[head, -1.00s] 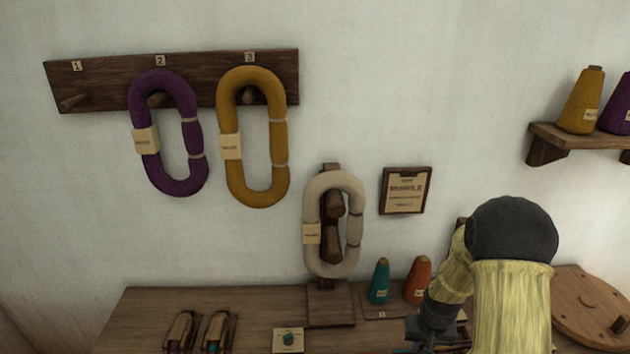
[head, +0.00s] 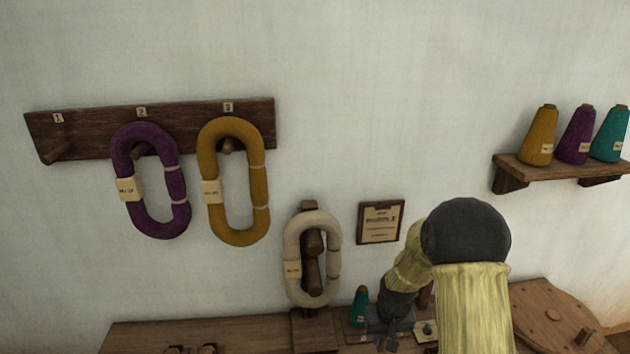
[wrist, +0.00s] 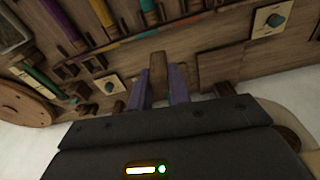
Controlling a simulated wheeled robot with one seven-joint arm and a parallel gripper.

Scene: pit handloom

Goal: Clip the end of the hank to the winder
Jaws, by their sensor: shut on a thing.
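A cream hank (head: 333,262) hangs in a loop on a dark wooden stand (head: 311,245) with rounded pegs, a tag on its left side. A pale part shows at the right of the wrist view, perhaps this hank. A round wooden wheel (head: 548,316) with a knob lies on the right; it also shows in the wrist view (wrist: 22,104). I cannot tell for sure which is the winder. My gripper (wrist: 160,90) is shut on a small brown wooden piece (wrist: 158,66). In the head view my gripper (head: 388,340) is low, right of the hank and apart from it.
A purple hank (head: 174,183) and a mustard hank (head: 258,188) hang on the wall rack. A teal cone (head: 358,308) stands between the hank and my gripper. Several cones stand on the right shelf (head: 507,180).

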